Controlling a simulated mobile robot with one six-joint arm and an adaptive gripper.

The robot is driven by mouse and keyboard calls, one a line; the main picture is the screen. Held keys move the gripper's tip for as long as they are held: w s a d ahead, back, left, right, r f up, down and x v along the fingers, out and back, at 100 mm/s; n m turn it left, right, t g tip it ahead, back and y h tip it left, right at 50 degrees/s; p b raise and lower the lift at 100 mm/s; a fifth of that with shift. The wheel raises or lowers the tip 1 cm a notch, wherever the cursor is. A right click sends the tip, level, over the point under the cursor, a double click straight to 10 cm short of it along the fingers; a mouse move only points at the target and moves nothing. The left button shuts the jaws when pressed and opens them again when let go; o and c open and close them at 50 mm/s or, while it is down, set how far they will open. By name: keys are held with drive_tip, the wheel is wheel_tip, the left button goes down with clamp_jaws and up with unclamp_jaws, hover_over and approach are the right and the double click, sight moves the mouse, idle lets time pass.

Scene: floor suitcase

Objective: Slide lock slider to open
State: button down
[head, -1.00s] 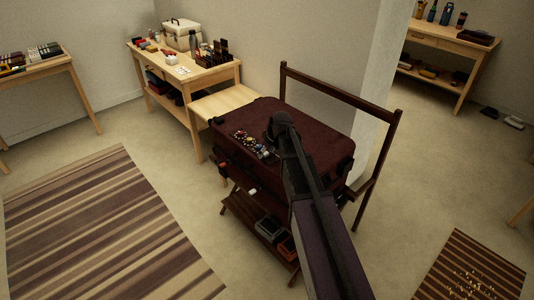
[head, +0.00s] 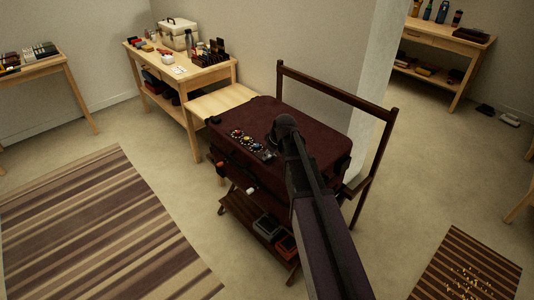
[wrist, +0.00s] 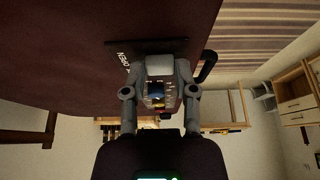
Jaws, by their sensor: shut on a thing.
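The dark maroon suitcase (head: 258,113) lies on a wooden stand in the head view. Its surface also fills the top left of the wrist view (wrist: 60,45). A black plate (wrist: 122,47) with white lettering, upside down and seemingly reading OPEN, sits on the suitcase. My gripper (wrist: 163,68) has its two fingers on either side of a grey block, apparently the lock slider (wrist: 160,65), beside the plate. The block's contact with the fingertips is partly hidden. In the head view my arm hides the fingers and the slider.
Several round coloured pieces (head: 247,139) sit on the suitcase left of my arm. A dark wooden frame (head: 338,88) rises behind it. A light wooden table (head: 205,76) with a case and bottles stands behind left. A striped rug (head: 105,225) covers open floor at left.

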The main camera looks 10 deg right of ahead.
drive_tip(key=shift+s+d, duration=0.1)
drive_tip(key=shift+s, duration=0.15)
drive_tip(key=shift+c, duration=2)
unclamp_jaws()
drive_tip(key=shift+w, duration=0.2)
